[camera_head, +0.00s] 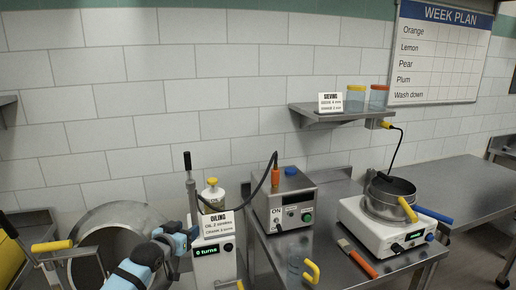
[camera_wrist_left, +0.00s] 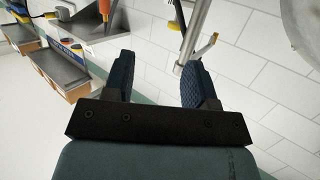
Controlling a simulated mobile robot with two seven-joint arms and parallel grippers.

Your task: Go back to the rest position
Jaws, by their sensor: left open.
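My left gripper (camera_head: 188,236) shows at the lower left of the head view, at the end of my blue and black arm. It is beside the white oiling unit (camera_head: 216,262), close to its metal post. I cannot tell whether it touches the unit. In the left wrist view the two dark blue padded fingers of my left gripper (camera_wrist_left: 158,68) stand apart with nothing between them. My right gripper is in neither view.
A steel drum (camera_head: 120,218) stands behind my left arm. Right of the unit are a control box (camera_head: 284,205), a clear jug with a yellow handle (camera_head: 295,262), an orange-handled brush (camera_head: 357,259) and a sieving machine (camera_head: 378,236). A steel table (camera_head: 465,190) at right has bare room.

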